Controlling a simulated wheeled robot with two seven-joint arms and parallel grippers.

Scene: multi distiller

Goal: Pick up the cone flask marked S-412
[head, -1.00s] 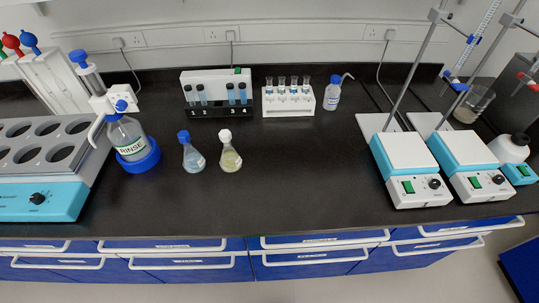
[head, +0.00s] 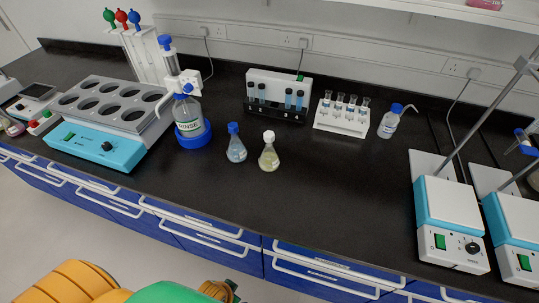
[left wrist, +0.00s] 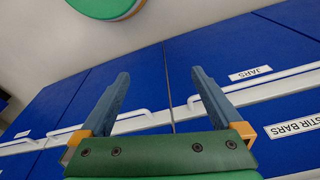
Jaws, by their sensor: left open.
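Two cone flasks stand upright, close together on the black bench in the head view. One flask (head: 236,151) has a blue cap and pale bluish liquid. The other flask (head: 269,158), to its right, has a white cap and pale yellowish liquid. Their labels are too small to read, so I cannot tell which is S-412. My left gripper (left wrist: 159,76) is open and empty in the left wrist view, in front of the blue drawer fronts and away from the flasks. My right gripper is not in view.
Behind are a vial holder (head: 262,82), a white tube rack (head: 328,124) and a wash bottle (head: 389,124). A hotplate stirrer (head: 448,208) stands right. The bench in front of the flasks is clear.

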